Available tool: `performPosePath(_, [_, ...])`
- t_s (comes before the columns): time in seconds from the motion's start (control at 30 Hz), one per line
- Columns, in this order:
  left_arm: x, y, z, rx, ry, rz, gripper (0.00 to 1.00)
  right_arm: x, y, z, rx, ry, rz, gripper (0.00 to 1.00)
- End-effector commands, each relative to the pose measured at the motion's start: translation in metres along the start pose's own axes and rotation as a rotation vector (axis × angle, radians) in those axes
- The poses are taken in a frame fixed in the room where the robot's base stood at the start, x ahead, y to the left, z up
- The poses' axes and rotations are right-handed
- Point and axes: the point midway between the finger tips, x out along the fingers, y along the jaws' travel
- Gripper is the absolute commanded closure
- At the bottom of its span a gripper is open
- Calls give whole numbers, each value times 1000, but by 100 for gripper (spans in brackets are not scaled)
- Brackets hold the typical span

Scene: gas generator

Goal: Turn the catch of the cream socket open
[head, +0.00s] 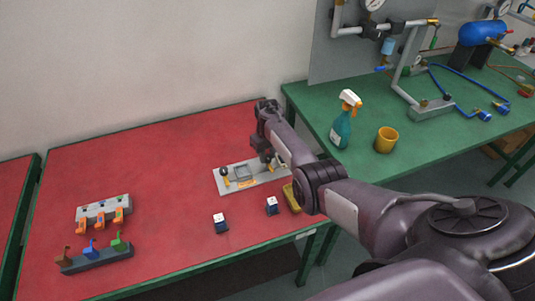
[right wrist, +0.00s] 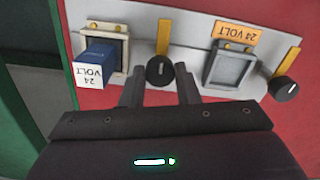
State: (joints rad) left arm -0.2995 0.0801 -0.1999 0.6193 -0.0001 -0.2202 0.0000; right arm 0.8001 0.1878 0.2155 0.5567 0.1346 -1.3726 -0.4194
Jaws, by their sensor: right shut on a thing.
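The cream socket (right wrist: 122,33) sits at the left of a pale panel in the right wrist view. A blue plug (right wrist: 97,51) with a white "24 VOLT" face sits at its opening. The socket's catch, a round black knob (right wrist: 160,71) with a white line, is beside it, by an upright yellow strip (right wrist: 163,38). My right gripper (right wrist: 162,88) is shut on this knob, one finger on each side. In the head view the right gripper (head: 271,160) covers the cream socket end of the panel (head: 262,180). My left gripper is out of view.
A grey socket (right wrist: 230,71) with an orange label and a second black knob (right wrist: 285,88) share the panel. Two blue plugs (head: 220,223) (head: 272,206) and a yellow container (head: 291,198) are nearby on the red table (head: 160,160). Coloured hook racks (head: 95,260) stand left.

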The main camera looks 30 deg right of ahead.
Motion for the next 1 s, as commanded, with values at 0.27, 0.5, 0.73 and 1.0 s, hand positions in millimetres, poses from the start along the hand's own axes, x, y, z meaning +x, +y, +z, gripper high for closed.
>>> performPosePath(0.27, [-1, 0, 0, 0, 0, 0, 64, -2, 1, -2, 56, 6, 2, 94])
performPosePath(0.5, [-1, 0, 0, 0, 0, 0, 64, -2, 1, -2, 62, 6, 2, 94])
performPosePath(0.73, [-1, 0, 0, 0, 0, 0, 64, -2, 1, -2, 61, 6, 2, 64])
performPosePath(1.0, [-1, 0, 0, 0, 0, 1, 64, -1, 0, -1, 59, 3, 1, 50])
